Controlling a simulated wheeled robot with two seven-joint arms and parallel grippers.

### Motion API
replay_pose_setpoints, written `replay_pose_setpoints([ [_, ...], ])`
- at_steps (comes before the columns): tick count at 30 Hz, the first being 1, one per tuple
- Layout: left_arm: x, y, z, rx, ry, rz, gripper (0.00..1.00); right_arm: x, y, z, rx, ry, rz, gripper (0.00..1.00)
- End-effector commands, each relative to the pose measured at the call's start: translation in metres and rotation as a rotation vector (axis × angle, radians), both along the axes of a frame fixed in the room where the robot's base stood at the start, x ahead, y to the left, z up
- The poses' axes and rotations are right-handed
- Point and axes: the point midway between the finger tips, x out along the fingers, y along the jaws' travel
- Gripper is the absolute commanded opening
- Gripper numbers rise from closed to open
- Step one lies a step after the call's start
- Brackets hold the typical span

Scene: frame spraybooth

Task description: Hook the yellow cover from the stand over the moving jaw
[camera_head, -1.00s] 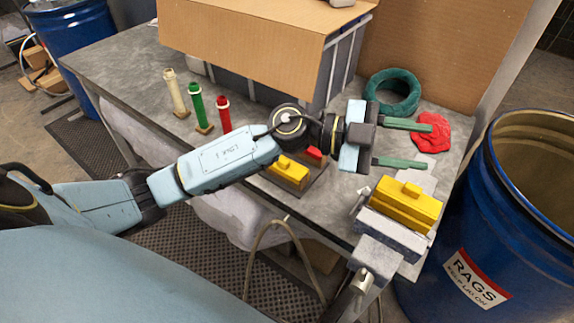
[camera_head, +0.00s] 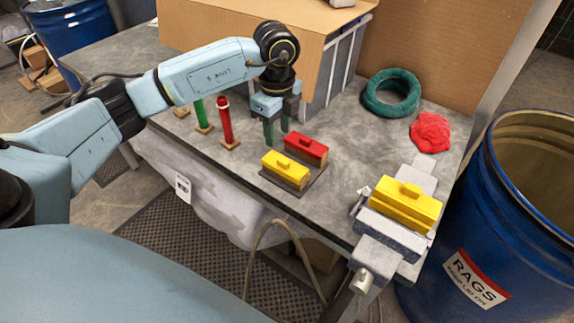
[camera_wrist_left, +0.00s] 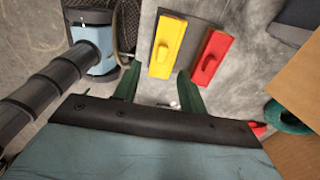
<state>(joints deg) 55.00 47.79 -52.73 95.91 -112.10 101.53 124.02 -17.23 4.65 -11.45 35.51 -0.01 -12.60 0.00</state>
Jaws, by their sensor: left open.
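The yellow cover (camera_head: 284,167) sits on a dark stand (camera_head: 290,192) beside a red cover (camera_head: 307,148). Both also show in the wrist view, yellow (camera_wrist_left: 168,45) and red (camera_wrist_left: 211,58). The vise (camera_head: 388,237) stands at the table's right front, with another yellow cover (camera_head: 407,205) on top at its far side; its near jaw block looks bare grey. My left gripper (camera_head: 277,130) points down behind and left of the stand, open and empty. In the wrist view its green fingers (camera_wrist_left: 160,88) lie apart, short of the yellow cover. My right gripper is not in view.
Red (camera_head: 225,122) and green (camera_head: 201,115) posts stand left of the gripper. A cardboard-topped crate (camera_head: 250,45) is behind it. A green ring (camera_head: 391,93) and red rag (camera_head: 430,132) lie at the back right. A blue rags barrel (camera_head: 500,220) borders the table's right.

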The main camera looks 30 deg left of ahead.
Motion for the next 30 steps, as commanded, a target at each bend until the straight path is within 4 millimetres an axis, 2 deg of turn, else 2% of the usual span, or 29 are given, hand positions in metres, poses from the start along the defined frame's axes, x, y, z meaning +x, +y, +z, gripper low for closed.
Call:
replay_pose_setpoints([
  [3, -0.001, -0.001, -0.021, -0.001, 0.003, -0.001, 0.42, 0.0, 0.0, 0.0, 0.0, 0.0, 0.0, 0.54],
  [11, 0.001, -0.003, -0.041, -0.002, 0.001, -0.003, 0.42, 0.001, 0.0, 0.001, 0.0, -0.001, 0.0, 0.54],
  [19, 0.004, -0.01, -0.079, -0.004, 0.001, -0.004, 0.42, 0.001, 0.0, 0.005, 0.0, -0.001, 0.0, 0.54],
  [23, 0.005, -0.009, -0.088, -0.003, -0.001, -0.003, 0.42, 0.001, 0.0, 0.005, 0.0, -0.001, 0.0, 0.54],
  [29, 0.005, -0.009, -0.088, -0.003, -0.002, -0.004, 0.42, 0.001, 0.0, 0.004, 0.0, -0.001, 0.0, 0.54],
  [30, 0.005, -0.009, -0.088, -0.003, -0.002, -0.004, 0.38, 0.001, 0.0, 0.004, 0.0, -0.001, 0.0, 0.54],
])
